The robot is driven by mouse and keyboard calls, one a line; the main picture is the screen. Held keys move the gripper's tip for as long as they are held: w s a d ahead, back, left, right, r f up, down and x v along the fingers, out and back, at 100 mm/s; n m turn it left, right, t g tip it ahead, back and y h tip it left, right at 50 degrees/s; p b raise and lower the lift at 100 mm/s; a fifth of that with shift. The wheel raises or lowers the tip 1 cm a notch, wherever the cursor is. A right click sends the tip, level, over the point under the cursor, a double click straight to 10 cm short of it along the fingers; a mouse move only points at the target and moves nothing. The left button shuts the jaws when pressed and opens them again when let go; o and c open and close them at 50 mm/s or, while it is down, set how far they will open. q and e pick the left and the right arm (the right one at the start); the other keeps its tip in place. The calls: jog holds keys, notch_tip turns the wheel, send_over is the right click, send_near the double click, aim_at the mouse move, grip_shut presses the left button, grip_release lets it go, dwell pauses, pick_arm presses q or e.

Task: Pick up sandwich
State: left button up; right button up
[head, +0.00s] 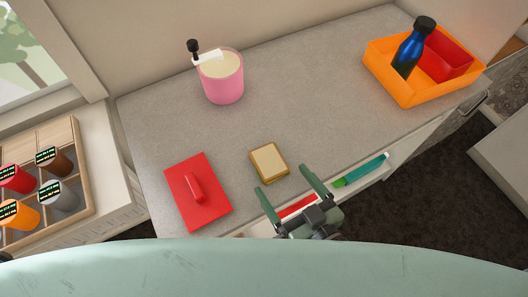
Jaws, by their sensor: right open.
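The sandwich (270,162) is a small square of bread with a brown crust. It lies flat on the grey countertop (310,115), near its front edge. My right gripper (283,179) is open and empty. Its two green fingers point toward the sandwich from the front, with the fingertips close to its near side. I cannot tell whether a fingertip touches it. My left gripper is not in view.
A red board-like lid with a handle (210,205) lies left of the sandwich. A pink container (221,85) stands behind. An orange tray (400,90) holds a blue bottle (411,50) and a red box (449,50). An open drawer (375,182) juts out below the counter's front edge.

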aim_at(273, 168)
jog(key=shift+w+a, duration=0.2)
jog(key=shift+w, duration=0.25)
jog(key=shift+w+a+f+p, duration=0.1)
jog(key=shift+w+a+p, duration=0.05)
jog(key=shift+w+p, duration=0.15)
jog(key=x, duration=0.2)
jog(key=p+x, duration=0.1)
jog(key=x, duration=0.1)
jog(key=shift+f, duration=0.2)
jog(key=shift+w+a+f, duration=0.15)
jog(key=shift+w+f, duration=0.05)
jog(key=shift+w, duration=0.15)
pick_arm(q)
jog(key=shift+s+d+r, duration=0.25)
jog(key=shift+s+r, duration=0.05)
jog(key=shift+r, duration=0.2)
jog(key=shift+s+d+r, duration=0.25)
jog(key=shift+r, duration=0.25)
pick_arm(e)
jog(key=c, duration=1.4)
jog(key=shift+c, duration=0.8)
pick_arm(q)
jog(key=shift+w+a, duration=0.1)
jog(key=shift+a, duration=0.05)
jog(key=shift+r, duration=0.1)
pick_arm(e)
jog(key=shift+r, duration=0.1)
